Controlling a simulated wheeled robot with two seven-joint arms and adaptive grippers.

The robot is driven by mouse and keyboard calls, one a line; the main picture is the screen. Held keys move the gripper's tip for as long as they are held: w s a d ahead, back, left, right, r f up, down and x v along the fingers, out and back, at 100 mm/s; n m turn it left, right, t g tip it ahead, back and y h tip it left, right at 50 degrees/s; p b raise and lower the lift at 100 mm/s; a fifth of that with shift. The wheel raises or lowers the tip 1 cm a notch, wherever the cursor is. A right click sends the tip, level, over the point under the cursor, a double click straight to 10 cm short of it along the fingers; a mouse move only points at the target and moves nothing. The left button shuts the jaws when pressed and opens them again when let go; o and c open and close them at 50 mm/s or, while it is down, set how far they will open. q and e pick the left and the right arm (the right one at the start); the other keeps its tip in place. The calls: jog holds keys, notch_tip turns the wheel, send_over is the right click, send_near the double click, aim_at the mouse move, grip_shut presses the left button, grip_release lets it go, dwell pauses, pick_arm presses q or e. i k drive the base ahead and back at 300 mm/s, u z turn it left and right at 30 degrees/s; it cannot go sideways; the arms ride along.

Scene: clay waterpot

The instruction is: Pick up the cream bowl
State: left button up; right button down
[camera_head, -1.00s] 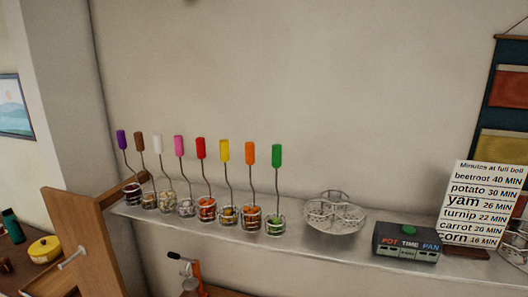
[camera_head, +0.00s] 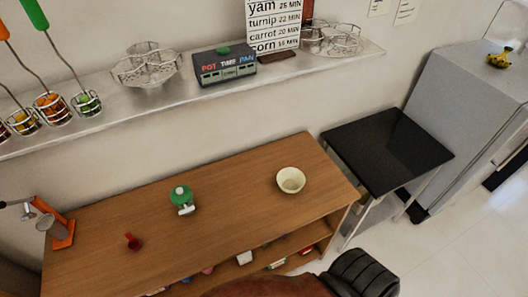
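The cream bowl (camera_head: 290,180) stands upright on the wooden counter (camera_head: 240,215), towards its right end. It looks empty, and its rim is unobstructed. Neither of my grippers shows in the head view, so I cannot see how they stand relative to the bowl.
On the counter are a green-lidded jar (camera_head: 182,199), a small red cup (camera_head: 133,242) and an orange device (camera_head: 60,232). A metal shelf (camera_head: 110,105) with a timer box (camera_head: 224,66) and wire baskets runs above. A black-topped table (camera_head: 388,150) stands right, beside a grey fridge (camera_head: 463,100).

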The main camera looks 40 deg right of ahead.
aim_at(290, 180)
jog(key=z, duration=1.4)
jog(key=i, duration=0.35)
jog(key=u, duration=0.2)
